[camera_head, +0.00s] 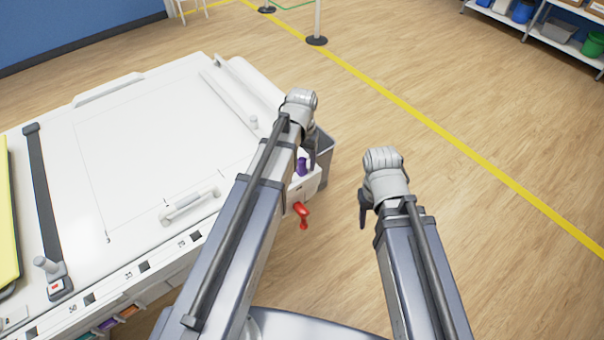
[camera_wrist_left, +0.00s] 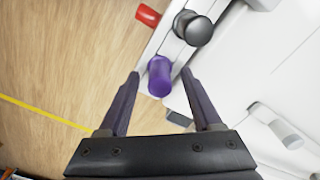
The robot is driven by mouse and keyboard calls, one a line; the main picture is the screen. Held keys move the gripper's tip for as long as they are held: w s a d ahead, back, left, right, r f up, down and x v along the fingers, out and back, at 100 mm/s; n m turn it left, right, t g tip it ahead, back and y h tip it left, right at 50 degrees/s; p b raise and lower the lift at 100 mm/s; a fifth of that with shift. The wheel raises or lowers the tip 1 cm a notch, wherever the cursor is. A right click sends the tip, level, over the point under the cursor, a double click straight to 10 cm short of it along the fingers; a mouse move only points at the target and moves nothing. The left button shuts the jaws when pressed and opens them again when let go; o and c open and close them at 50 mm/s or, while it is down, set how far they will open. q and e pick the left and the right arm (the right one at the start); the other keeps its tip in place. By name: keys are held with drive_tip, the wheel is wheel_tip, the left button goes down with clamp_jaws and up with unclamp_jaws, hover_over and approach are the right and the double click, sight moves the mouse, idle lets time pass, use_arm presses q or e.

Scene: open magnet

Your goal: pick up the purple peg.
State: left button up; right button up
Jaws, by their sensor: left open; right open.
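The purple peg (camera_head: 301,167) stands at the right corner of the white table (camera_head: 160,125), partly hidden by my left arm in the head view. In the left wrist view the purple peg (camera_wrist_left: 160,78) lies between the two fingertips of my left gripper (camera_wrist_left: 160,73), with a gap on each side. My left gripper (camera_head: 311,152) is open and right beside the peg in the head view. My right gripper (camera_head: 363,208) is apart from the table, over the floor; its fingers are seen edge-on.
A red handle (camera_head: 302,213) sticks out from the table's side near the peg. A dark round knob (camera_wrist_left: 193,28) is close to the peg in the left wrist view. A grey bin (camera_head: 325,155) stands by the table corner. The floor to the right is clear.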

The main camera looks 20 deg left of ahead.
use_arm(q)
drive_tip(key=shift+f, duration=0.6)
drive_tip(key=shift+r, duration=0.1)
clamp_jaws()
